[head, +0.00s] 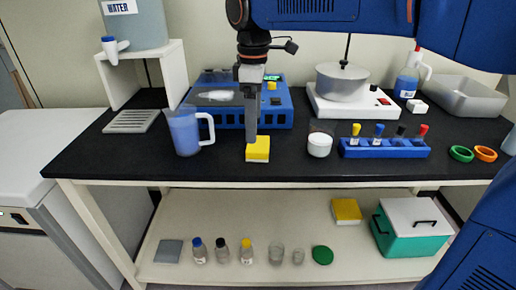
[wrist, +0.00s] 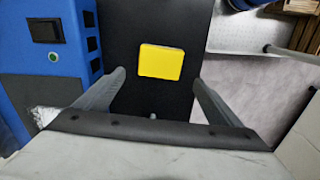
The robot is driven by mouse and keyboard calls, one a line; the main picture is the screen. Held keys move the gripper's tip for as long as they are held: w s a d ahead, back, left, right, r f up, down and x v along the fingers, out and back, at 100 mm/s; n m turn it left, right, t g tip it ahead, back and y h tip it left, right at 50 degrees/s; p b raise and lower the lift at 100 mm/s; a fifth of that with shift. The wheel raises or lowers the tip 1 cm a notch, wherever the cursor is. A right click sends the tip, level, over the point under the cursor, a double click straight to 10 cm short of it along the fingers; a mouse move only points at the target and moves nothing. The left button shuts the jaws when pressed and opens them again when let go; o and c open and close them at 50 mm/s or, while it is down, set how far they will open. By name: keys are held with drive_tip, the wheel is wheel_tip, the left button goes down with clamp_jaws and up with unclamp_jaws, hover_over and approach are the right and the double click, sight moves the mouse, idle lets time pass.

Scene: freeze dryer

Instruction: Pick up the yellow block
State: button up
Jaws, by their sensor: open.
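The yellow block (head: 258,149) sits on the black bench top near its front edge, in the middle of the head view. Its top is yellow and its lower part is whitish. In the wrist view the yellow block (wrist: 160,62) lies ahead, between the lines of the two fingers. My gripper (head: 251,138) points down at the block, and its fingertips overlap the block's rear edge in the head view. In the wrist view my gripper (wrist: 158,82) is open with nothing between its fingers. I cannot tell whether a fingertip touches the block.
A blue jug (head: 185,132) stands left of the block. A white-lidded jar (head: 319,145) and a blue rack (head: 384,148) with several capped vials stand to the right. A blue device (head: 272,110) is behind. Another yellow-topped item (head: 346,210) lies on the lower shelf.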

sight(258, 148)
drive_tip(key=shift+f, duration=3.4)
drive_tip(key=c, duration=1.2)
